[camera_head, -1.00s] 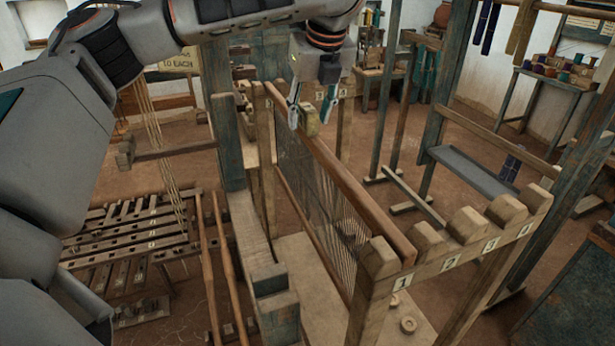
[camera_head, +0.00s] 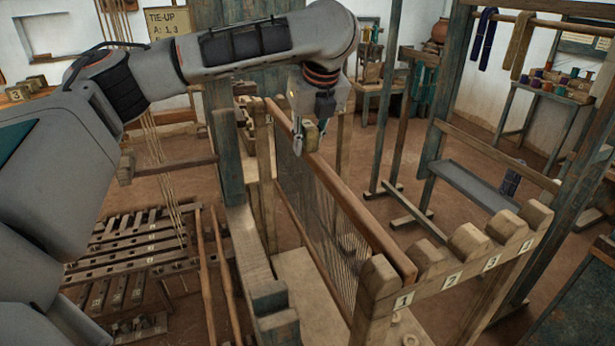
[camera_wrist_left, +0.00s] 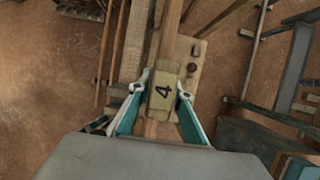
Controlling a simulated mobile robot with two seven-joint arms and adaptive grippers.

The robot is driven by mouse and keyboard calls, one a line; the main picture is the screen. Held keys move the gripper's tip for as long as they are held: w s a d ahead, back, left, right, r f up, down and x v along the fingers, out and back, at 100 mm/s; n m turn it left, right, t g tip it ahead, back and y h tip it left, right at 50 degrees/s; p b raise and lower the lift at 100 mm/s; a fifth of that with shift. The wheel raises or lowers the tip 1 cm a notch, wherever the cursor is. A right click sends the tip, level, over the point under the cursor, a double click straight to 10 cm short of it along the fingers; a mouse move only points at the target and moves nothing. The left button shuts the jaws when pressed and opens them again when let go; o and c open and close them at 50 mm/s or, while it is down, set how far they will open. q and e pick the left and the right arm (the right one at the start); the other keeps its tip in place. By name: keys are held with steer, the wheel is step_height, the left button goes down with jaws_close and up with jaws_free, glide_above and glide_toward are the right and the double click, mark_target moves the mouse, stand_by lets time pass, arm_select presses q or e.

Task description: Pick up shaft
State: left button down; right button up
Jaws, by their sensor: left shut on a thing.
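The shaft (camera_head: 352,207) is a long brown wooden bar with a curtain of fine heddle threads below it. It lies in the notched wooden rack (camera_head: 430,281), its near end between the first two blocks, above the labels 1 and 2. My right gripper is out of view.
Dark loom posts (camera_head: 226,140) stand left of the rack. A treadle frame (camera_head: 130,240) with hanging cords is on the floor at left. A grey tray-like board (camera_head: 474,178) and a table with coloured spools (camera_head: 545,88) are at right. Open floor lies between.

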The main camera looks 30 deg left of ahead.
arm_select(q)
steer(key=shift+r, duration=0.1)
step_height(320, 180, up, 20)
stand_by(0.6)
steer(key=shift+a, duration=0.15)
